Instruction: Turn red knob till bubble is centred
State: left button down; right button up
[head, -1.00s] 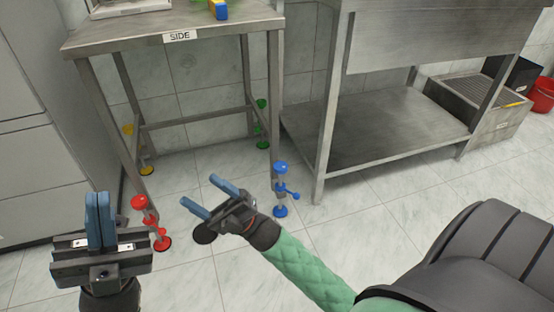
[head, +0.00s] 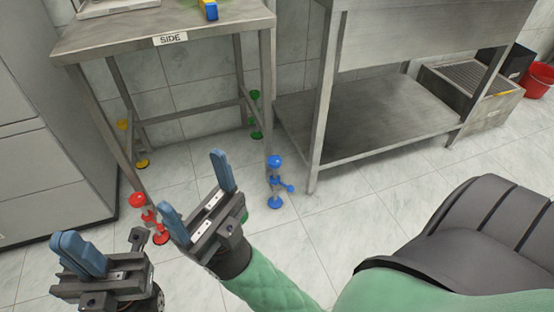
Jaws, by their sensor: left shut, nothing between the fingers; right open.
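The red knob (head: 137,200) tops the red-footed adjuster at the near left leg of the steel table labelled SIDE (head: 160,27). My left gripper (head: 75,250) is shut and empty, low at the left, in front of and left of the red knob in the picture. My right gripper (head: 197,192) is open and empty, with its fingers spread just right of the red adjuster. I cannot tell whether a finger touches it. A blue and yellow object (head: 209,9) on the table is cut off by the top edge. No bubble can be made out.
A blue adjuster (head: 275,180) stands at the near right leg, a green one (head: 255,115) and a yellow one (head: 122,125) at the back. A steel shelf unit (head: 370,125) is at the right, a cabinet (head: 50,165) at the left. A red bucket (head: 540,78) is far right.

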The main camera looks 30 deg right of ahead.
aim_at(275, 162)
jog(key=k+j+z, duration=0.1)
jog(key=z, duration=0.25)
jog(key=k+j+z, duration=0.15)
jog(key=z, duration=0.2)
jog(key=k+j+z, duration=0.15)
jog(key=z, duration=0.2)
jog(key=j, duration=0.1)
